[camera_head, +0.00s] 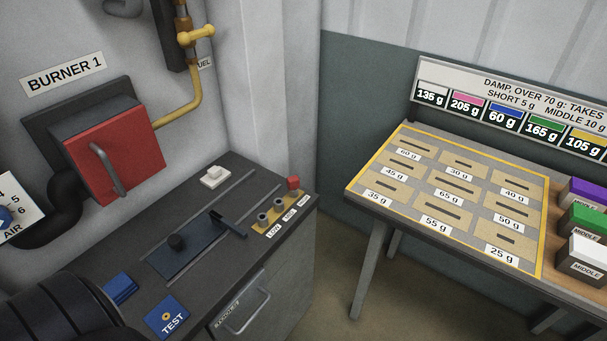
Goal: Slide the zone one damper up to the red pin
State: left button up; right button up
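A dark console top (130,262) stands at lower centre. No zone one label is readable, so I cannot tell for certain that this plate is the damper. A red-topped pin (293,183) stands at the console's right rear, in line with two grey pins (263,219) on a yellow labelled strip. The plate and bar are apart from the red pin. Neither gripper is in view.
A red burner box (118,160) with a handle hangs on the left wall near a yellow pipe (185,113). A blue TEST block (166,317) and a white switch (214,177) sit on the console. A weight-marked table (352,191) stands right, with floor between.

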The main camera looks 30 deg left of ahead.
aim_at(181, 248)
jog(key=j+u, duration=0.15)
jog(key=u, duration=1.7)
